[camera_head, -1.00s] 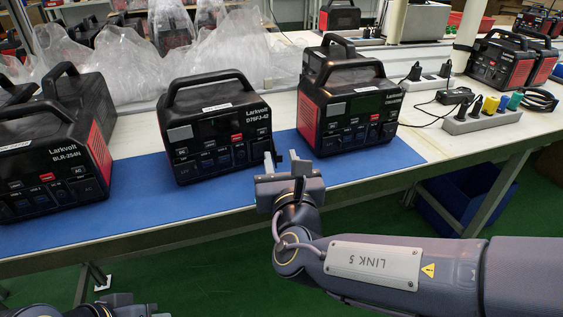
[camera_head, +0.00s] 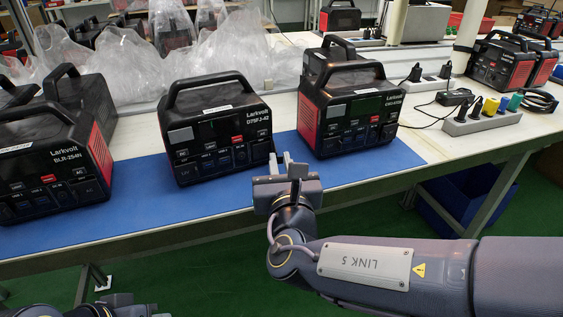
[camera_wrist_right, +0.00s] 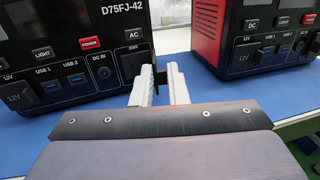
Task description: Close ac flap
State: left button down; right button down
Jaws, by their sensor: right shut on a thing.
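The black Larkvolt power station labelled D75FJ-42 (camera_head: 218,133) stands upright on the blue mat, and its front also shows in the wrist view (camera_wrist_right: 75,50). Its AC socket area (camera_wrist_right: 135,48) is at the right end of the front panel. A small black piece (camera_wrist_right: 160,78), apparently the AC flap, sticks out beside this corner. My right gripper (camera_head: 280,160) is at the station's lower right front corner. Its two pale fingers (camera_wrist_right: 161,85) are close together with the black piece between them. Only dark parts of my left arm show at the bottom left; its fingers do not.
A black and red station (camera_head: 350,110) stands close to the right of the gripper. Another, labelled BLR-254N (camera_head: 50,165), stands at the left. The blue mat (camera_head: 150,205) is clear in front. A socket strip (camera_head: 475,122) with plugs lies at the right.

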aim_at(273, 148)
jog(key=shift+s+a+r+m+h+p, duration=0.1)
jog(key=shift+a+m+h+p, duration=0.25)
jog(key=shift+m+h+p, duration=0.25)
jog(key=shift+a+r+m+h+p, duration=0.1)
jog(key=shift+a+m+h+p, duration=0.3)
jog(key=shift+h, duration=0.4)
jog(key=m+h+p, duration=0.1)
jog(key=h, duration=0.1)
jog(key=a+m+g+h+p, duration=0.1)
jog(key=m+h+p, duration=0.1)
jog(key=a+m+h+p, duration=0.1)
jog(key=h+p, duration=0.1)
jog(key=h, duration=0.1)
jog(key=shift+a, duration=0.2)
jog(key=shift+w+a+f+m+g+h+p, duration=0.1)
jog(key=shift+w+a+m+g+h+p, duration=0.15)
jog(key=shift+m+g+h+p, duration=0.4)
jog(key=shift+w+a+f+m+g+h+p, duration=0.1)
jog(key=shift+a+m+g+h+p, duration=0.1)
jog(key=shift+m+g+h+p, duration=0.4)
jog(key=shift+h, duration=0.25)
jog(key=c, duration=1.5)
grip_release()
jog(key=shift+p, duration=0.3)
